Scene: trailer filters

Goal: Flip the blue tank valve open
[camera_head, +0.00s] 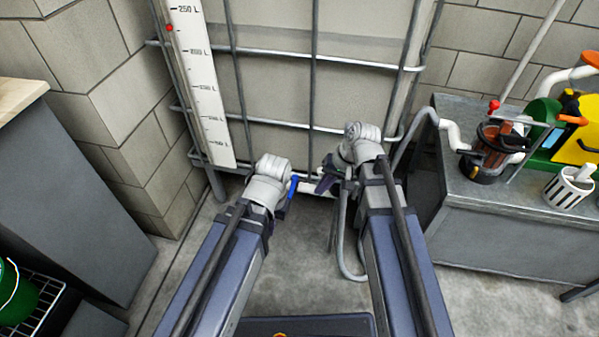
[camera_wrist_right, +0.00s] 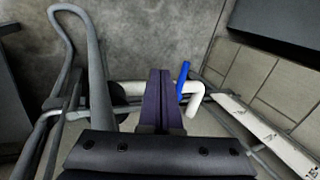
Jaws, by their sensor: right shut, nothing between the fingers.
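The blue valve handle (camera_head: 293,187) shows in the head view just right of my left wrist, at the foot of the caged tank (camera_head: 270,90). It sits on a white pipe (camera_head: 312,189) and stands crosswise to it. In the right wrist view the blue handle (camera_wrist_right: 183,80) is just right of my right gripper's fingertips, by the bent white pipe (camera_wrist_right: 194,92). My right gripper (camera_head: 326,181) is shut and empty, its dark fingers (camera_wrist_right: 160,82) close beside the handle; contact cannot be made out. My left gripper's fingers are hidden behind its wrist.
A grey bench (camera_head: 500,225) with a pump (camera_head: 490,150) and a striped cup (camera_head: 570,187) stands at the right. A grey hose (camera_head: 341,235) hangs by my right arm. A grey cabinet (camera_head: 70,180) is at the left. A level scale (camera_head: 205,90) is on the tank.

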